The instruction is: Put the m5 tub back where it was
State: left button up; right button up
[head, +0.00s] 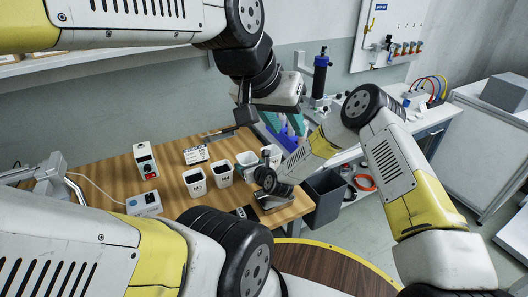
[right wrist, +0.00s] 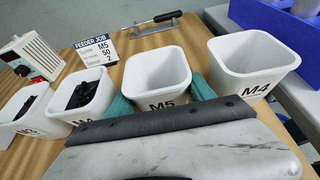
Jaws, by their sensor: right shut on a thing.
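The M5 tub (right wrist: 158,77) is a white square tub, empty inside as far as I can see, with its label facing my right gripper. In the head view it is the tub (head: 246,163) third from the left in the row. My right gripper (right wrist: 160,100) has its teal fingers on both sides of this tub and is shut on it. The tub looks upright; its base is hidden, so I cannot tell if it touches the table. My left gripper (head: 285,123) hangs above and right of the tubs, its teal fingers apart and empty.
Two tubs with black parts (right wrist: 82,95) stand left of M5. Another white tub (right wrist: 250,70) with an M4 label stands close on its right.

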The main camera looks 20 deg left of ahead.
jog(key=o, duration=1.5)
jog(key=shift+f, duration=0.1)
jog(key=shift+o, duration=0.2)
jog(key=shift+r, duration=0.2)
jog(key=v, duration=1.2)
jog(key=w+d+r+n+g+h, duration=0.1)
jog(key=d+r+n+h, duration=0.2)
jog(key=d+r+n, duration=0.75)
jog(key=w+d+r+n+h, duration=0.2)
jog(key=d+r+n, duration=0.5)
jog(key=d+r, duration=0.55)
jog(key=s+d+r+n+h, duration=0.1)
jog(key=s+d+r+n, duration=0.3)
jog(key=s+d, duration=0.5)
jog(key=s+d+r+n+g+h, duration=0.1)
jog(key=s+d+r+n+h, duration=0.1)
jog(key=s+d+r+n, duration=0.3)
jog(key=s+d+r, duration=0.1)
jog(key=s+d, duration=0.3)
jog(key=s, duration=0.3)
jog(key=shift+s+d+g, duration=0.25)
jog(key=shift+d+g, duration=0.05)
jog(key=shift+d, duration=0.05)
